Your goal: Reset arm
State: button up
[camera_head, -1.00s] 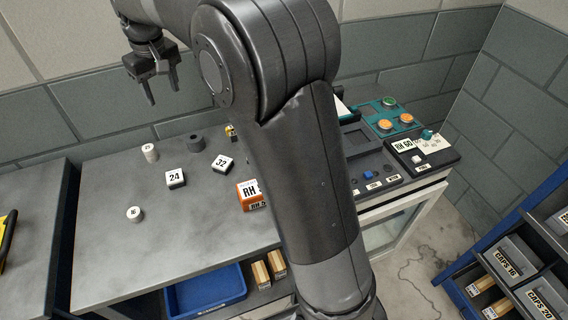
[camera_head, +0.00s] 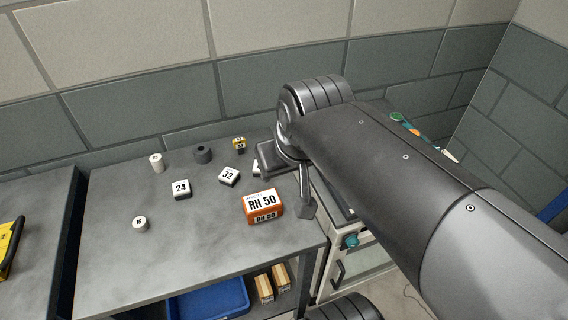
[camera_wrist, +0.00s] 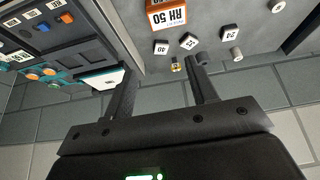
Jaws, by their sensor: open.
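My gripper (camera_wrist: 164,66) is open in the wrist view, with its two dark fingers apart and nothing between them. In the head view my arm reaches in from the right and bends down at the bench's right end. A dark finger-like part of it shows just right of the orange RH 50 box (camera_head: 263,204); the rest of the gripper is partly hidden. The box stands on the grey bench (camera_head: 110,245), apart from the fingers in the wrist view (camera_wrist: 166,14).
A control panel (camera_wrist: 45,40) lies left in the wrist view. A tiled wall (camera_head: 130,108) is behind. A blue tray (camera_head: 210,302) sits below.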

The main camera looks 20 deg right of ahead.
jog(key=shift+s+d+f, duration=0.15)
jog(key=shift+s+f, duration=0.3)
jog(key=shift+s, duration=0.15)
jog(key=shift+s+d+f, duration=0.15)
jog(key=shift+s+f, duration=0.25)
jog(key=shift+s, duration=0.15)
